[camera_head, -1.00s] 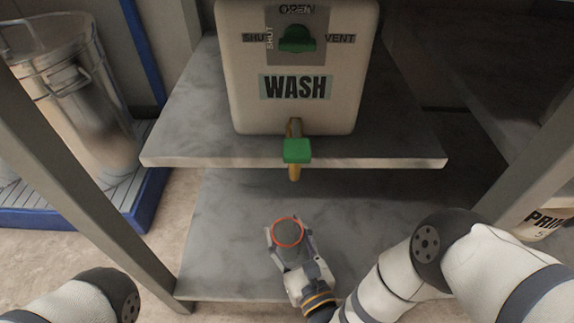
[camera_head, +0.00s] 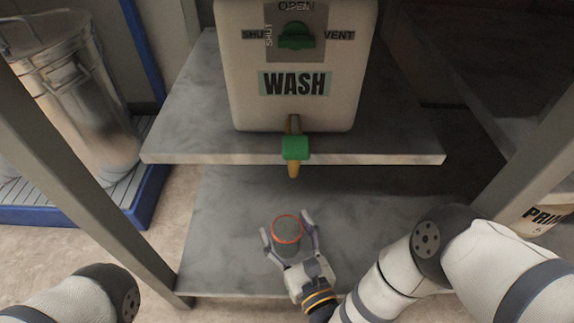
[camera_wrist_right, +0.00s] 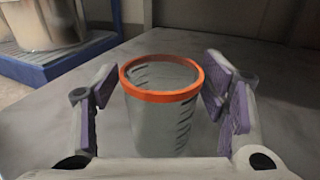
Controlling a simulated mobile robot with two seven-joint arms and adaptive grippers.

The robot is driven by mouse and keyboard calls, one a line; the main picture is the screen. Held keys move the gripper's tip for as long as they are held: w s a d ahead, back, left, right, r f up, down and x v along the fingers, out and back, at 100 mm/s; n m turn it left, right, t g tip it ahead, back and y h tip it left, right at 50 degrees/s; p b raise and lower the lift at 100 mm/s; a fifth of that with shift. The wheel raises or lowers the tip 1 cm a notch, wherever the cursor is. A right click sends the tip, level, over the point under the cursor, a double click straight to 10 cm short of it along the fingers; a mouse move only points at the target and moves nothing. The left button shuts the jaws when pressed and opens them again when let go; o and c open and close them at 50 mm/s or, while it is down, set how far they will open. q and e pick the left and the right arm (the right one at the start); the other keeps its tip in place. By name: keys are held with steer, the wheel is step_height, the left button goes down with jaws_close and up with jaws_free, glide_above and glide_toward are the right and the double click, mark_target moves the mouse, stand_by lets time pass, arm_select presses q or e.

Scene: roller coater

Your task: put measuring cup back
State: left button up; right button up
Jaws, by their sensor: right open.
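The measuring cup (camera_head: 288,240) is clear with an orange rim and stands upright on the lower grey shelf (camera_head: 225,235), below the wash container's tap. My right gripper (camera_head: 289,231) is open around the cup, with one finger on each side. In the right wrist view, the cup (camera_wrist_right: 162,110) stands between the spread purple-padded fingers (camera_wrist_right: 163,105), with a gap on both sides. My left arm shows at the lower left of the head view, but its gripper is out of view.
A white WASH container (camera_head: 296,100) with a green-handled tap (camera_head: 295,148) sits on the upper shelf (camera_head: 190,135). Shelf posts (camera_head: 85,175) stand left and right. A metal drum (camera_head: 75,90) on a blue pallet (camera_head: 75,215) is at left. A PRIMER-like labelled container (camera_head: 540,215) is at right.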

steer(key=p+v, duration=0.1)
steer(key=v, duration=0.4)
steer(key=p+v, duration=0.2)
steer(key=v, duration=0.4)
steer(key=shift+s+f, duration=0.15)
steer(key=shift+s, duration=0.15)
steer(key=shift+d, duration=0.1)
